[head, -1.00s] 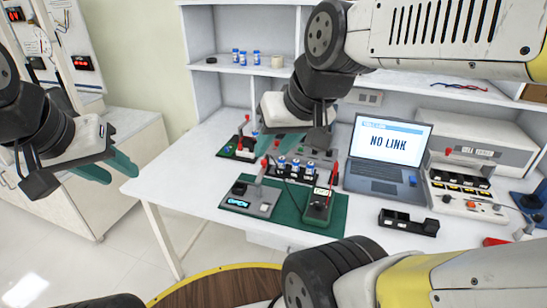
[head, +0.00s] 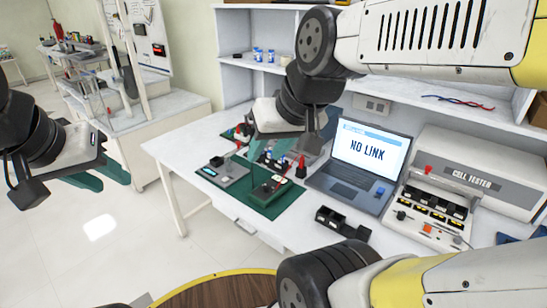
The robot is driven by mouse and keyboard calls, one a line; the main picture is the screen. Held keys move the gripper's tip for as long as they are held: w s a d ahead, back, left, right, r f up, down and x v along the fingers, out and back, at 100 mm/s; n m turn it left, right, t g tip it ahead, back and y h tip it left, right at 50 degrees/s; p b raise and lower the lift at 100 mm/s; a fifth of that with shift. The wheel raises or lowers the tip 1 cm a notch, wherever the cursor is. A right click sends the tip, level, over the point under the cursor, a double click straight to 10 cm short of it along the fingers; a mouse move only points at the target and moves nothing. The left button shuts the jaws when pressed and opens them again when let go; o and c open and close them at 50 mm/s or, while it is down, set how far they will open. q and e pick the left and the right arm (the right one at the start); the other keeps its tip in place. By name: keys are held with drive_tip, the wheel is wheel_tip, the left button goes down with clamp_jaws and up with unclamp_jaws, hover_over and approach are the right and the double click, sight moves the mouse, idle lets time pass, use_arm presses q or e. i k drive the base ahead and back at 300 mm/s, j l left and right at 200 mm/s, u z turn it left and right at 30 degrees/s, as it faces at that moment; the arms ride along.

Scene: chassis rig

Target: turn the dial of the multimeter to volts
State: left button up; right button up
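A small grey device (head: 224,173) with a lit cyan display lies on the green mat (head: 284,203). Next to it on the mat is a dark handheld device (head: 270,188) with a pale display and red parts, probably the multimeter. Its dial setting is too small to read. My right gripper (head: 287,142) hangs above the back of the mat, fingers apart, touching nothing that I can see. It covers part of the items behind the mat. My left gripper (head: 98,177) is open and empty over the floor, left of the table.
A laptop (head: 352,172) reading NO LINK stands right of the mat. A cell tester (head: 475,170) stands further right. A black tray (head: 342,224) sits near the front edge. Shelves (head: 241,60) hold blue-labelled bottles.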

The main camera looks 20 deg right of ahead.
sight(266, 187)
drive_tip(key=k+l, duration=0.75)
drive_tip(key=l, duration=0.15)
drive_tip(key=k+l+u, duration=0.1)
drive_tip(key=k+l, duration=0.65)
drive_tip(key=l, duration=0.15)
drive_tip(key=i+j, duration=0.15)
drive_tip(key=j, duration=0.2)
drive_tip(key=i+j, duration=0.1)
drive_tip(key=j, duration=0.25)
drive_tip(key=i+j, duration=0.15)
drive_tip(key=j, duration=0.2)
drive_tip(key=i+j, duration=0.1)
drive_tip(key=j, duration=0.3)
drive_tip(key=i+j, duration=0.15)
drive_tip(key=i, duration=0.3)
drive_tip(key=i+j+z, duration=0.1)
drive_tip(key=i, duration=0.35)
drive_tip(key=i+l, duration=0.45)
